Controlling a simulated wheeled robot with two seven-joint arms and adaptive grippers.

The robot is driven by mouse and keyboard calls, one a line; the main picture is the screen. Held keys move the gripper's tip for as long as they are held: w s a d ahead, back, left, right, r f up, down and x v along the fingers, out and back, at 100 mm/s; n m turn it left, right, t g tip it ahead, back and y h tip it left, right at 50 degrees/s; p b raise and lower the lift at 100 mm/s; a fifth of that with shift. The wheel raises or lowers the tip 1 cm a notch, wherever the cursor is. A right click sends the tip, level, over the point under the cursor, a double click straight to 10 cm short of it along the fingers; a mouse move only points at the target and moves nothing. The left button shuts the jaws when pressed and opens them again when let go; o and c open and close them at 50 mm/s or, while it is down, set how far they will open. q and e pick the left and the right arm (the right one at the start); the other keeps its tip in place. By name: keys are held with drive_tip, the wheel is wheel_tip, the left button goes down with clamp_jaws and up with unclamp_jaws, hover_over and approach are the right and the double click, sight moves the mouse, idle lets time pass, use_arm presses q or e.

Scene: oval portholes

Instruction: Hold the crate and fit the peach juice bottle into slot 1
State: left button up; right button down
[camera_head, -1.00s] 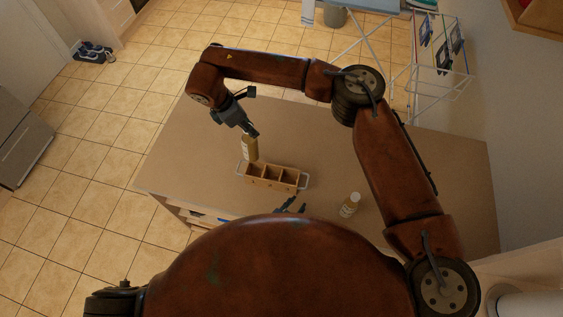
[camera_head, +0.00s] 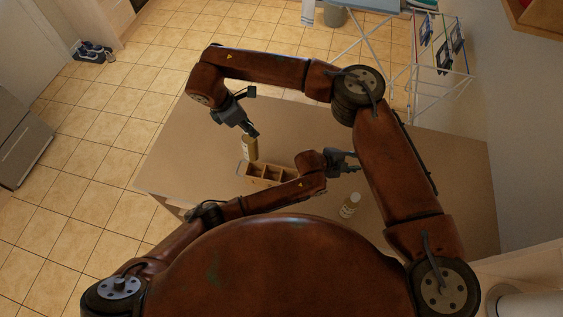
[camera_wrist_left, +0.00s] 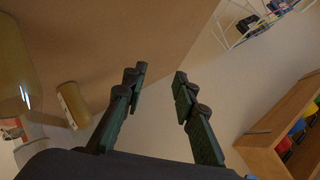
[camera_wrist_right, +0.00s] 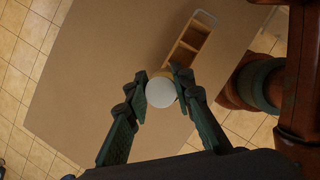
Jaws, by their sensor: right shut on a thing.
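A yellow bottle (camera_head: 249,149) with a pale label is upright in my right gripper (camera_head: 256,135), over or behind the left end of the crate; its label is too small to read. Its white cap (camera_wrist_right: 160,92) shows between the fingers in the right wrist view. The wooden crate (camera_head: 262,182) stands on the table with open compartments; it also shows in the right wrist view (camera_wrist_right: 173,55). My left arm hides the crate's right end. My left gripper (camera_head: 356,161) is open and empty, right of the crate; its spread fingers show in the left wrist view (camera_wrist_left: 160,75).
A second yellowish bottle (camera_head: 349,206) stands on the table (camera_head: 450,180), right of the crate and near my left forearm. A drying rack (camera_head: 440,60) stands beyond the table. The table behind the crate is clear.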

use_arm(q)
drive_tip(key=d+r+m+g, duration=0.1)
drive_tip(key=d+r+m, duration=0.3)
drive_tip(key=m+g+y, duration=0.3)
drive_tip(key=m+y, duration=0.7)
drive_tip(key=y, duration=0.1)
approach(281, 176)
drive_tip(key=w+f, duration=0.1)
drive_tip(key=f, duration=0.1)
drive_tip(key=shift+w, duration=0.2)
wheel_tip(281, 176, down, 12)
drive_tip(key=shift+r, duration=0.15)
drive_tip(key=shift+c, duration=0.4)
clamp_jaws()
